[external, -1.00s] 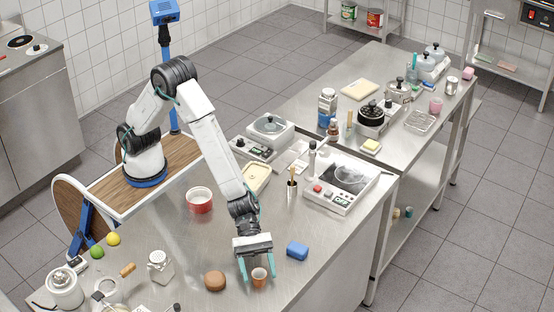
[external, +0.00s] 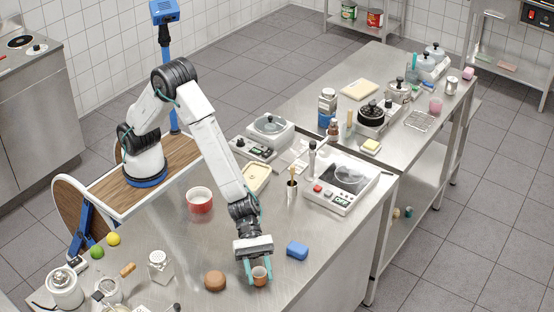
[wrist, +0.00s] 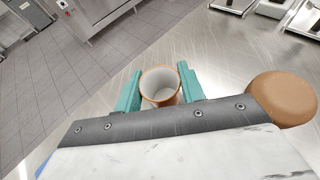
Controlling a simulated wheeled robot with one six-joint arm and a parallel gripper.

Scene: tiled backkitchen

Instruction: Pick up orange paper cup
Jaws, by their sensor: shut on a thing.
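The orange paper cup (external: 260,275) stands upright on the steel table near its front edge. In the wrist view the cup (wrist: 160,86) shows its white inside and orange-brown outer wall. My gripper (external: 258,276) is shut on the cup, with one teal finger on each side of it. In the wrist view the fingers (wrist: 161,92) flank the cup and touch its sides. I cannot tell whether the cup's base is off the table.
The table's front edge is close by.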

